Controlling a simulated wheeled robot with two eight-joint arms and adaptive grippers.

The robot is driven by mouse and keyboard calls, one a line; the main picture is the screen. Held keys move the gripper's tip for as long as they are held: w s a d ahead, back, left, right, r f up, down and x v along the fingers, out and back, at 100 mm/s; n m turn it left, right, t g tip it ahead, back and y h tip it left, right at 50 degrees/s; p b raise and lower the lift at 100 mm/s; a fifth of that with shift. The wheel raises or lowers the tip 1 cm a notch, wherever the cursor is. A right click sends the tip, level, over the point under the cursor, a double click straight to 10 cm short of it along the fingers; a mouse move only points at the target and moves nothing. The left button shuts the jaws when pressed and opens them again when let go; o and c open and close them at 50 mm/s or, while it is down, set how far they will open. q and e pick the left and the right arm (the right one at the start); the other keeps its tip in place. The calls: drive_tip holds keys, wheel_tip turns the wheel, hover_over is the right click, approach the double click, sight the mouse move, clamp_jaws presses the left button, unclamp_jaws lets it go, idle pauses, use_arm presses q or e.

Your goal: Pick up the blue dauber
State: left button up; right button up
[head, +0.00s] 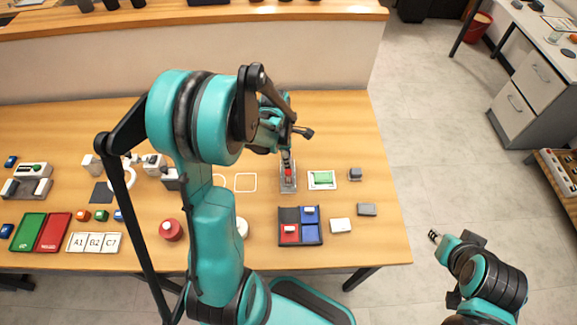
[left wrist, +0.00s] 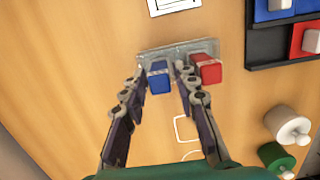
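The blue dauber (left wrist: 158,78) is a blue block standing in a grey, see-through holder (left wrist: 178,50) in the left wrist view. A red dauber (left wrist: 207,68) stands beside it on the right in the same holder. My left gripper (left wrist: 160,76) is open, with one finger on each side of the blue dauber; whether they touch it I cannot tell. In the head view the left gripper (head: 287,155) is over the holder (head: 288,188) and the red dauber (head: 288,172) shows, while the blue one is hidden. My right gripper (head: 436,237) is off the table at the right.
A dark tray (head: 281,214) with red and blue compartments lies nearer me than the holder. A green pad in a white frame (head: 322,180) lies right of the holder. White and grey blocks (head: 340,225) and several other items stand on the table (head: 385,230).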

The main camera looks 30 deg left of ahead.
use_arm(q)
drive_tip(key=shift+w+d+f, duration=0.1)
drive_tip(key=shift+f, duration=0.8)
clamp_jaws()
drive_tip(key=shift+r, duration=0.2)
